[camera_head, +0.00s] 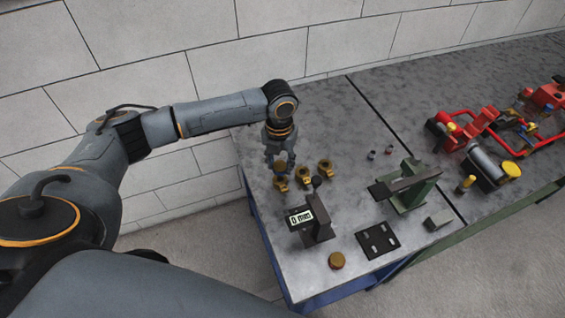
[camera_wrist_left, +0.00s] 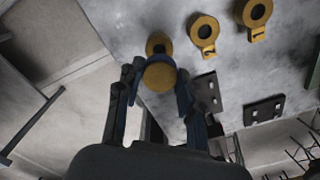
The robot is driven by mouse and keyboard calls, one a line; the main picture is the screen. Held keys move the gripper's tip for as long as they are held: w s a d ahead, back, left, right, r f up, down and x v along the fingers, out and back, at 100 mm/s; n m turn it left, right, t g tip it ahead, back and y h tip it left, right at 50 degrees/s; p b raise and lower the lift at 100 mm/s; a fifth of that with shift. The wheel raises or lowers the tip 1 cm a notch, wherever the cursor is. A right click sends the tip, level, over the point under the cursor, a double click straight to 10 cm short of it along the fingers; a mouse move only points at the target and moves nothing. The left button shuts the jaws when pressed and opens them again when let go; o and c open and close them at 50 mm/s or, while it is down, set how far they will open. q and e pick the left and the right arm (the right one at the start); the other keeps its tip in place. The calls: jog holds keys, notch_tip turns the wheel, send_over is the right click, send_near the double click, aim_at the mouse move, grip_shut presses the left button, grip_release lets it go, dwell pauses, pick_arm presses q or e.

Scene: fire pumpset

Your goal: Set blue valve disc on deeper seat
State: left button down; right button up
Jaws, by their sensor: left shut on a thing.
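My left gripper (camera_head: 280,163) is over the near left part of the grey bench, pointing down. In the left wrist view its fingers (camera_wrist_left: 158,82) are shut on a round gold-coloured disc (camera_wrist_left: 160,75). Three brass ring-shaped seats with tabs stand in a row: a left one (camera_head: 281,184), a middle one (camera_head: 303,175) and a right one (camera_head: 326,167). The held disc is close to the left seat (camera_wrist_left: 159,44) and partly covers it in the wrist view. I cannot tell whether they touch, or which seat is deeper. My right gripper is out of view.
A gauge stand with a small display (camera_head: 300,217) stands in front of the seats. A brass round piece (camera_head: 337,260) and a dark slotted plate (camera_head: 378,241) lie nearer the front. A green fixture (camera_head: 412,187) and red pump parts (camera_head: 540,130) are to the right.

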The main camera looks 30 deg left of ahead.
aim_at(280, 172)
pick_arm(q)
jog(key=shift+w+a+f+m, duration=0.15)
jog(key=shift+w+m, duration=0.1)
jog(key=shift+m, duration=0.25)
jog(key=shift+r+p, duration=0.2)
jog(key=shift+p, duration=0.35)
jog(key=shift+f+b, duration=0.55)
jog(key=shift+f, duration=0.3)
jog(key=shift+f+b, duration=0.65)
jog(key=shift+f, duration=0.8)
jog(key=shift+p, duration=0.55)
jog(key=shift+f, duration=0.3)
